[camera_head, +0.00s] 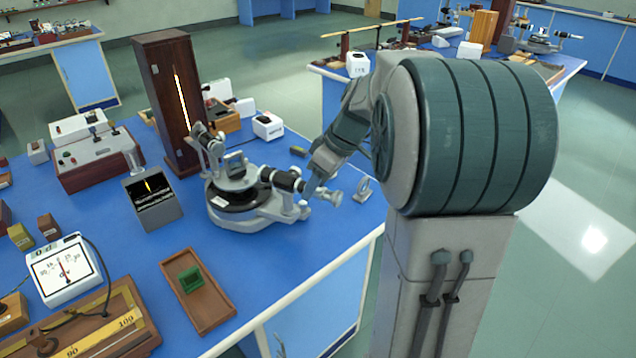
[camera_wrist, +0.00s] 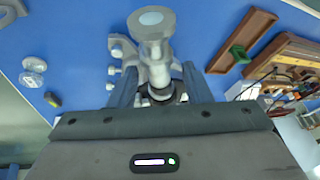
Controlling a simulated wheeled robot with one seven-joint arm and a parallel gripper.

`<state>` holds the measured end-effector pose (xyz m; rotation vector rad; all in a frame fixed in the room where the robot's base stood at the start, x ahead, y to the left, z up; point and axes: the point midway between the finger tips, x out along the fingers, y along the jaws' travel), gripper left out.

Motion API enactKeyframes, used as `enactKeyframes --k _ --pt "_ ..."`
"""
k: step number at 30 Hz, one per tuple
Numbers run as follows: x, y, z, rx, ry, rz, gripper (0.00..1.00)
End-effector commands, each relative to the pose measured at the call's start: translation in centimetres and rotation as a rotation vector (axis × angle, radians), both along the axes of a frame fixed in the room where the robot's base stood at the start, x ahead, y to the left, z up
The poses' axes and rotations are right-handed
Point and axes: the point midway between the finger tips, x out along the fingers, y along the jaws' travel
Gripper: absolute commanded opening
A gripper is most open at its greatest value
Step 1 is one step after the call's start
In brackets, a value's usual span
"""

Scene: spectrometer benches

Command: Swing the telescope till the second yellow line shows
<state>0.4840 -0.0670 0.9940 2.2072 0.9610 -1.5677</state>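The grey spectrometer (camera_head: 235,213) stands on the blue bench, with a prism on its central table. Its telescope (camera_head: 284,181) points right towards my arm; in the wrist view the telescope's round, pale eyepiece end (camera_wrist: 151,22) is at the top middle. My gripper (camera_wrist: 159,82) is at the telescope, with its two fingers apart on either side of the telescope assembly. Gaps seem to show between the fingers and it; in the head view my arm hides much of the contact area. A small dark screen (camera_head: 158,212) left of the spectrometer shows one bright yellow mark near its middle.
A tall wooden lamp housing (camera_head: 152,90) with a glowing slit stands behind the spectrometer. A wooden tray (camera_head: 212,312) with a green block lies in front. A white dial meter (camera_head: 65,272) is at left. A small metal stand (camera_head: 363,190) is near the bench's right edge.

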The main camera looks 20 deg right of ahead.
Motion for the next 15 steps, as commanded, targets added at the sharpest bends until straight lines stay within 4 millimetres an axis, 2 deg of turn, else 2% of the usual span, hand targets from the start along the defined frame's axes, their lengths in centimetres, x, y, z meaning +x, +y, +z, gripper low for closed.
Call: enactKeyframes --k 8,11,15 --pt "-0.1 -0.3 0.5 0.000 0.001 -0.002 0.44" --pt "-0.3 -0.8 1.7 0.000 -0.001 -0.003 0.44" --pt "-0.9 -1.9 4.5 -0.002 -0.004 -0.004 0.44"
